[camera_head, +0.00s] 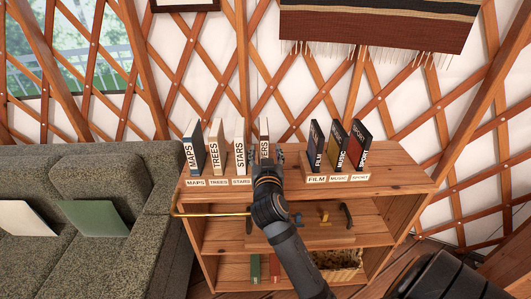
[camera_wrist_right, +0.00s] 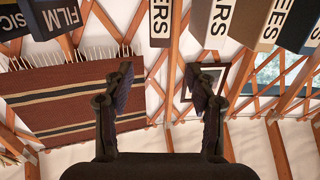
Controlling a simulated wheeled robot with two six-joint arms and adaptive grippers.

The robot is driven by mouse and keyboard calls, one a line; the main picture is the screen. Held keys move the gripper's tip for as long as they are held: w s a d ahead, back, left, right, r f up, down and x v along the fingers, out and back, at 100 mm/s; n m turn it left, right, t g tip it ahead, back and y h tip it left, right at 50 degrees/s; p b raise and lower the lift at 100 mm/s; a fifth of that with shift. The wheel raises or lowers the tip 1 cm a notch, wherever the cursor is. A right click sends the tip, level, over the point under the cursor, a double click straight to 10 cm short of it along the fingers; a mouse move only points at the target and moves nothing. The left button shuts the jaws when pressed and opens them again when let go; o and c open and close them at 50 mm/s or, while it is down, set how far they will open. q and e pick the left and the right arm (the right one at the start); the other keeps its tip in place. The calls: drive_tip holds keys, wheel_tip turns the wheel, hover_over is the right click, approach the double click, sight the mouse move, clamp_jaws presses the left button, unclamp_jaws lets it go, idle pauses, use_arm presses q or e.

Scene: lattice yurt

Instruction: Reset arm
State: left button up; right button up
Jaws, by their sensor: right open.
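My right gripper (camera_head: 267,157) reaches over the wooden shelf top, just in front of a pale book ending in "ERS" (camera_head: 264,129). In the right wrist view its two dark fingers stand apart with an empty gap (camera_wrist_right: 160,78); that picture is upside down. The "ERS" book (camera_wrist_right: 160,22) shows beyond the fingertips, in line with the gap. The gripper hides the lower part of this book in the head view. My left gripper is in neither view.
The shelf (camera_head: 405,181) carries books marked MAPS (camera_head: 193,150), TREES (camera_head: 216,148) and STARS (camera_head: 239,153) left of the gripper. FILM (camera_head: 316,146), MUSIC (camera_head: 336,148) and SPORT (camera_head: 362,144) stand to the right. A grey sofa (camera_head: 150,200) adjoins the left side.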

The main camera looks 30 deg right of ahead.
idle(0.5)
drive_tip(key=s+a+f+n+g+y, duration=0.1)
drive_tip(key=s+f+n+g+y, duration=0.15)
drive_tip(key=s+f, duration=0.4)
drive_tip(key=s+a+f+n+g+y, duration=0.1)
drive_tip(key=s+a+f+g+y, duration=0.15)
drive_tip(key=f, duration=0.65)
drive_tip(key=s+a+f+n+g+y, duration=0.2)
drive_tip(key=s+a+f+g, duration=0.1)
drive_tip(key=s+f, duration=0.3)
drive_tip(key=s+a+f+n+g+y, duration=0.2)
drive_tip(key=s+a+f+g, duration=0.15)
drive_tip(key=s, duration=0.45)
drive_tip(key=s+d+f+g, duration=0.1)
drive_tip(key=d+f, duration=0.1)
drive_tip(key=f, duration=1)
drive_tip(key=s+d+f, duration=0.1)
drive_tip(key=f, duration=1.2)
drive_tip(key=s+d+f+g, duration=0.1)
drive_tip(key=s+f, duration=1.6)
drive_tip(key=s, duration=0.2)
drive_tip(key=shift+d+m, duration=0.2)
drive_tip(key=shift+m, duration=0.25)
